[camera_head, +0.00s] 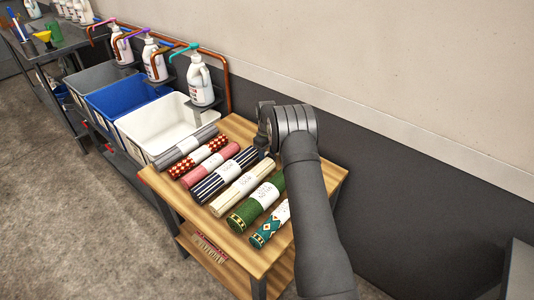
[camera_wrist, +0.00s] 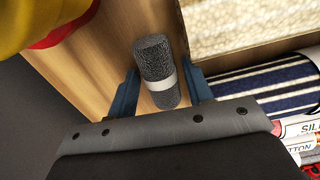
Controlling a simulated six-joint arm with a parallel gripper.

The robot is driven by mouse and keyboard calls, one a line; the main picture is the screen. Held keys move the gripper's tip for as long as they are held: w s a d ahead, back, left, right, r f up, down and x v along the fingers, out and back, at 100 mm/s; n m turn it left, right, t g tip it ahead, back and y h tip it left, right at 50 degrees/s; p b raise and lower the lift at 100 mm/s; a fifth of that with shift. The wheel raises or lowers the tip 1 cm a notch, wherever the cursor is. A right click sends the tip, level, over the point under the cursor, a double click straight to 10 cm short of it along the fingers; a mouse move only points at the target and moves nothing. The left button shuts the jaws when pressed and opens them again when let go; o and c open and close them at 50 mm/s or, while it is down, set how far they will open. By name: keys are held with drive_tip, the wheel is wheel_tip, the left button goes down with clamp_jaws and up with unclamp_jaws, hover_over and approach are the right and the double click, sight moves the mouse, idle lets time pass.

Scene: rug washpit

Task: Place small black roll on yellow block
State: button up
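The small black roll (camera_wrist: 155,60), dark and speckled with a pale band around its middle, is on the wooden table top in the wrist view. My gripper (camera_wrist: 162,72) is open, with one blue finger on each side of the roll. A gap shows on the left side; the right finger is closer to it. A yellow thing with a red lower edge (camera_wrist: 35,20) fills the top left corner; only part shows, so I cannot tell if it is the yellow block. In the head view my arm hides the roll, and the fingertips are not clear.
Several larger rolls lie side by side on the wooden table (camera_head: 160,185), including a striped one (camera_head: 225,174) and a green one (camera_head: 257,203). White (camera_head: 150,130) and blue (camera_head: 122,98) bins stand left of it, with pump bottles (camera_head: 200,85) behind. The wall is close behind the table.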

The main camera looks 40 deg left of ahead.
sight(267, 153)
drive_tip(key=shift+o, duration=0.2)
drive_tip(key=shift+r, duration=0.1)
wheel_tip(267, 153, up, 16)
drive_tip(key=shift+o, duration=0.5)
drive_tip(key=shift+s+d+r, duration=0.1)
drive_tip(key=shift+r, duration=0.25)
drive_tip(key=o, duration=0.9)
drive_tip(key=shift+r, duration=0.3)
